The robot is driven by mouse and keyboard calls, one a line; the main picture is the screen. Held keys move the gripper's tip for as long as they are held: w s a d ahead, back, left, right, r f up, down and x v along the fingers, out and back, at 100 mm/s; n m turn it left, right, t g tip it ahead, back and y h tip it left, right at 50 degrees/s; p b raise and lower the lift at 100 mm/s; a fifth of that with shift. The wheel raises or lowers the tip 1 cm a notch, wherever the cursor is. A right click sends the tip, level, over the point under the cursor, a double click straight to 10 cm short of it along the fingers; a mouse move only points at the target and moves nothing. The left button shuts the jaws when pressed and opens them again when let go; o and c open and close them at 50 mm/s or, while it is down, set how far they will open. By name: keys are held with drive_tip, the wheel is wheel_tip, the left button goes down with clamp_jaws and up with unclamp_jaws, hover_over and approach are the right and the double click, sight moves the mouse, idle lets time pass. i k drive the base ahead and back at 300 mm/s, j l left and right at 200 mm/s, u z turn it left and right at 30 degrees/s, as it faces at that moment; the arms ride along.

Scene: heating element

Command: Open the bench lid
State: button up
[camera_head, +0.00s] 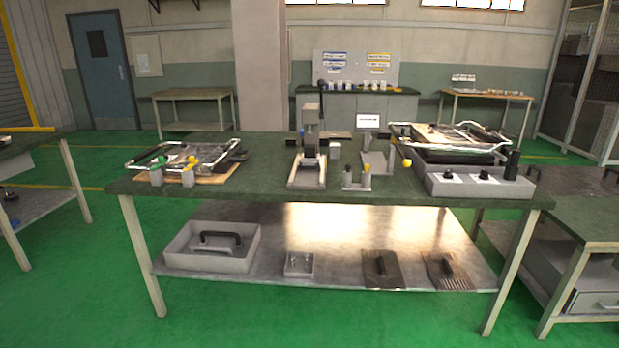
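A green-topped workbench (330,187) stands across the middle. No part is clearly marked as the bench lid. A grey device with dark knobs (480,184) stands at its right end, with a flat framed unit (450,138) with chrome rails behind it, lying level. A lower bench (585,213) at the right edge has a dark panel with small knobs on top (593,181), lying flat and partly cut off by the frame. I cannot tell which of these is the lid. My gripper is not in view.
A press-like tool (308,150) stands mid-bench, and a railed fixture (190,157) lies at left. The lower shelf (335,245) holds a grey tray (212,247) and dark handled plates (382,269). The green floor in front is clear.

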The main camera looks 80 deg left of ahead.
sight(446, 141)
drive_tip(key=u, duration=1.95)
drive_tip(key=i+j+u, duration=0.15)
drive_tip(key=u, duration=0.2)
drive_tip(key=i+u, duration=0.75)
drive_tip(key=i+l, duration=0.1)
drive_tip(key=i, duration=0.45)
drive_tip(key=j+z, duration=0.15)
drive_tip(key=z, duration=0.35)
drive_tip(key=k+j+z, duration=0.1)
drive_tip(key=z, duration=0.4)
drive_tip(key=k+j+z, duration=0.1)
drive_tip(key=z, duration=0.4)
drive_tip(key=k+j, duration=0.15)
drive_tip(key=k, duration=0.2)
drive_tip(key=i, duration=0.25)
drive_tip(key=j+z, duration=0.05)
